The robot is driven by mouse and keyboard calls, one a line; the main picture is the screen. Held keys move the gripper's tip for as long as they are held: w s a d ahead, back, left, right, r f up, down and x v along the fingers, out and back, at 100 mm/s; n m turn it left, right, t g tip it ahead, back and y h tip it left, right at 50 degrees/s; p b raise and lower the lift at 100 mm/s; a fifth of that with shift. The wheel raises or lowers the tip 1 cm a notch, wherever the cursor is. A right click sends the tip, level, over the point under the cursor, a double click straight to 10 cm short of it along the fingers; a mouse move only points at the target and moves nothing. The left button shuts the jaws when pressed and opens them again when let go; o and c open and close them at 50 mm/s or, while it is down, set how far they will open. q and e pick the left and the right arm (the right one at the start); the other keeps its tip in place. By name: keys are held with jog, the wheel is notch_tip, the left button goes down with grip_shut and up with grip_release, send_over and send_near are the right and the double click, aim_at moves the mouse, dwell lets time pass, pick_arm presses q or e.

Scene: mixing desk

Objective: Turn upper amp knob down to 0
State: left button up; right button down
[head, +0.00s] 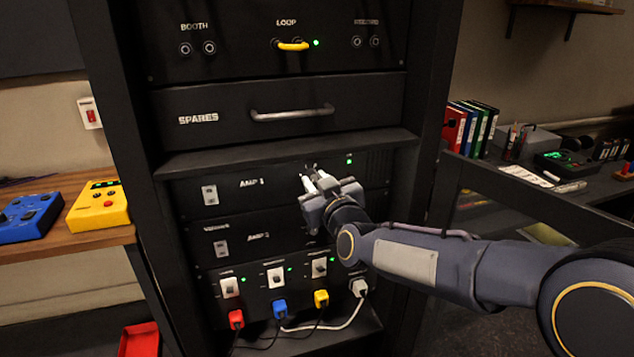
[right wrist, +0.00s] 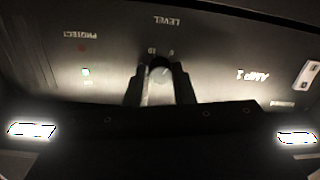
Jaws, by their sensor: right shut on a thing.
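The upper amp, AMP 1 (head: 230,190), is a black rack panel with a lit green lamp. My right gripper (head: 310,178) reaches its front from the right. In the right wrist view, which shows the panel upside down, the small grey level knob (right wrist: 160,71) sits between the dark fingertips of my right gripper (right wrist: 160,86), which are shut on it. The marks 10 and 0 show beside the knob under the LEVEL label; I cannot tell its exact setting. In the head view my gripper hides the knob. My left gripper is not in view.
The AMP 2 panel (head: 235,240) lies just below, then a power panel with several switches and coloured plugs. The SPARES drawer (head: 220,118) and a protruding shelf edge (head: 230,158) are above. Desks with devices stand on both sides.

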jog(key=shift+f, duration=0.15)
jog(key=c, duration=1.2)
grip_release()
jog(key=shift+c, duration=0.2)
jog(key=v, duration=0.8)
